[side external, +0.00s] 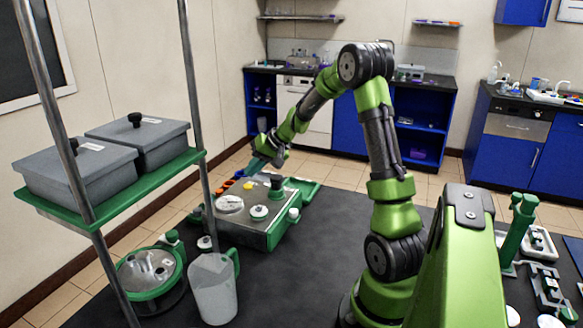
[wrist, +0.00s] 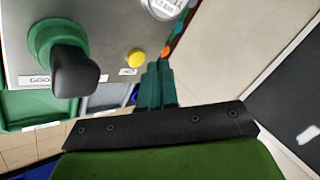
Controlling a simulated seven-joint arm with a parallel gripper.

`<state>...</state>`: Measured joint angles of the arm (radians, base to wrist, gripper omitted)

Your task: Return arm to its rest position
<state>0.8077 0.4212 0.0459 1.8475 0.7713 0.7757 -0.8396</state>
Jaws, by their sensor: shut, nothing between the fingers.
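My green arm is raised and bent over the dark table, in the middle of the side view. My gripper (side external: 258,163) is above the far edge of the steel bioreactor box (side external: 262,236). In the wrist view my gripper (wrist: 157,70) has its teal fingers together with nothing between them. The wrist view shows the box's metal top with a yellow button (wrist: 136,57) and a black-handled green knob (wrist: 72,68) beside the fingers. I cannot tell the height of the fingertips over the box.
A clear jug (side external: 213,290) and a round green-rimmed vessel (side external: 150,276) stand at the front left. A green shelf (side external: 50,208) on metal posts holds two grey lidded bins (side external: 80,178). A green stand (side external: 518,230) is at the right. The table's middle (side external: 325,215) is clear.

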